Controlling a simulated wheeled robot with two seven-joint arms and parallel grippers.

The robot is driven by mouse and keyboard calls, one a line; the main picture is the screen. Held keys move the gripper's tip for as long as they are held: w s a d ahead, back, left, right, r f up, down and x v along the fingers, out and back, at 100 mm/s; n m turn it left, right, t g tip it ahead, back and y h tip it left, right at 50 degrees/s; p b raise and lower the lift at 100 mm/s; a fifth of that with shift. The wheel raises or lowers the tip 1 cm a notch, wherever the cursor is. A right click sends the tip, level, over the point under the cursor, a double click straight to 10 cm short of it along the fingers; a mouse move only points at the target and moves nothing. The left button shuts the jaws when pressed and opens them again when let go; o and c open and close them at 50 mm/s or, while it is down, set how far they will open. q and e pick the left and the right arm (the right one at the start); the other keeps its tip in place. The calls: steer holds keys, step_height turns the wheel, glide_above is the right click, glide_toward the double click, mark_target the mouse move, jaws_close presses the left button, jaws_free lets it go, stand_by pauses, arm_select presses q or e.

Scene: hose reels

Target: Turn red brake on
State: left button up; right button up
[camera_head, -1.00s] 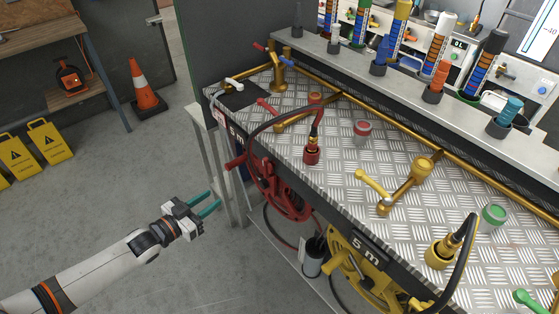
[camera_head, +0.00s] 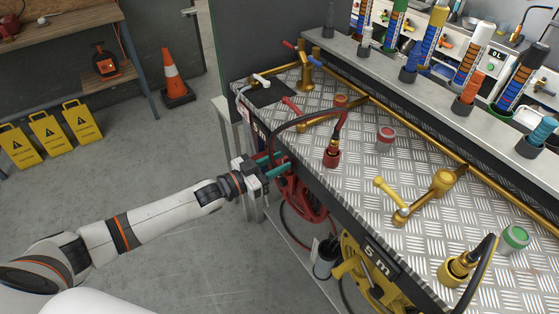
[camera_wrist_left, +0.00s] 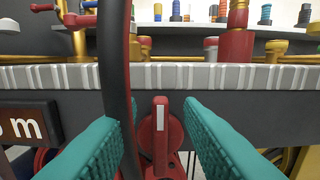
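The red hose reel (camera_head: 303,200) hangs under the front edge of the metal bench, partly hidden by my left gripper (camera_head: 277,167) in the head view. In the left wrist view, a red lever with a pale strip (camera_wrist_left: 161,137), apparently the brake, stands upright in front of a round red part. My left gripper also shows there (camera_wrist_left: 158,115), with its teal fingers open on either side of the lever; contact cannot be told. A black hose (camera_wrist_left: 115,70) runs down close to the left finger. My right gripper is not in view.
The bench edge (camera_wrist_left: 200,75) runs just above the fingers. A red hose nozzle (camera_head: 332,155) stands on the bench, and the yellow reel (camera_head: 368,270) hangs to the right. Open floor lies left, with an orange cone (camera_head: 175,80) and yellow signs (camera_head: 47,135).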

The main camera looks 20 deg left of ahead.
arm_select(q)
steer(key=shift+w+d, duration=0.3)
steer(key=shift+w, duration=0.05)
steer(key=shift+c, duration=0.2)
jaws_close()
